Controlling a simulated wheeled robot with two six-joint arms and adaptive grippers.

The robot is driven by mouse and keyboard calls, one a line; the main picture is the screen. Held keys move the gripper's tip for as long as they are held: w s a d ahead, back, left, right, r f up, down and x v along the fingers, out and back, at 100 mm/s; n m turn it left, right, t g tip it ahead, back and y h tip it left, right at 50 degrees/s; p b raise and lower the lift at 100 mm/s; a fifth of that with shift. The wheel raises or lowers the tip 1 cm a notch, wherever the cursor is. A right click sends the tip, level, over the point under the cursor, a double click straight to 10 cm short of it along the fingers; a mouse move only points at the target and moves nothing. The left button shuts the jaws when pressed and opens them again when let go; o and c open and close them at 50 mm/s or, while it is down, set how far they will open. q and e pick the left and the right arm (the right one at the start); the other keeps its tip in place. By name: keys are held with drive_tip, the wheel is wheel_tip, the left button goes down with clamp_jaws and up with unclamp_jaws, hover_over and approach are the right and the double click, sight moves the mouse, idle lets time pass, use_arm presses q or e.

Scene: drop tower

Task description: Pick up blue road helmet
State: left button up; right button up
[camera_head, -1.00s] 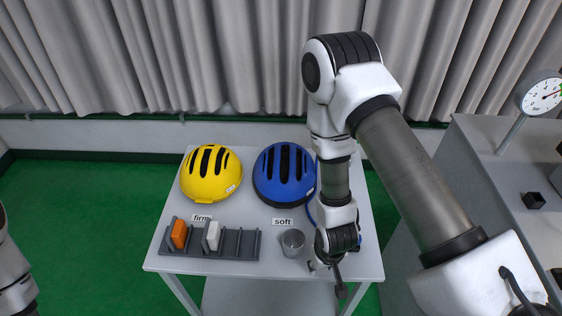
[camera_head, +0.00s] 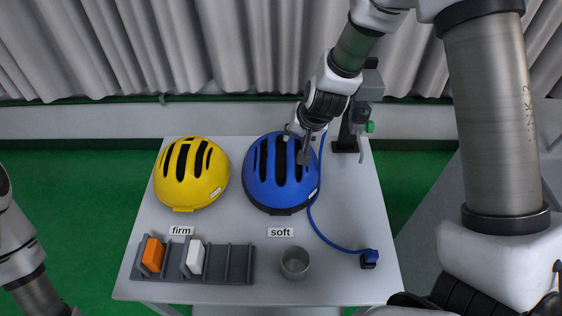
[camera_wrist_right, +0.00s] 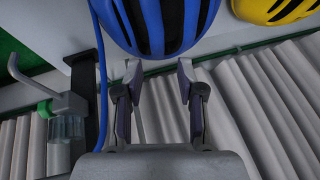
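The blue road helmet (camera_head: 268,175) sits dome up on the white table, behind the "soft" label; it also shows at the top of the right wrist view (camera_wrist_right: 160,25). My right gripper (camera_head: 296,145) is over the helmet's back right part in the head view, one finger by a dark vent. In the right wrist view my right gripper (camera_wrist_right: 158,72) is open, with its two fingers apart and nothing between them; their tips are close to the helmet's rim. I cannot tell whether they touch. My left arm shows at the left edge, its gripper out of view.
A yellow helmet (camera_head: 191,174) stands to the left behind the "firm" label (camera_head: 181,230). A grey rack (camera_head: 232,264) holds orange and white blocks. A metal cup (camera_head: 295,263) stands in front. A stand (camera_head: 346,133) is at the back right.

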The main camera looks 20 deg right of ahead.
sight(291, 149)
drive_tip(key=x, duration=0.6)
drive_tip(key=b+x, duration=0.1)
drive_tip(key=x, duration=0.2)
drive_tip(key=shift+s+d+f, duration=0.1)
drive_tip(key=shift+d, duration=0.15)
clamp_jaws()
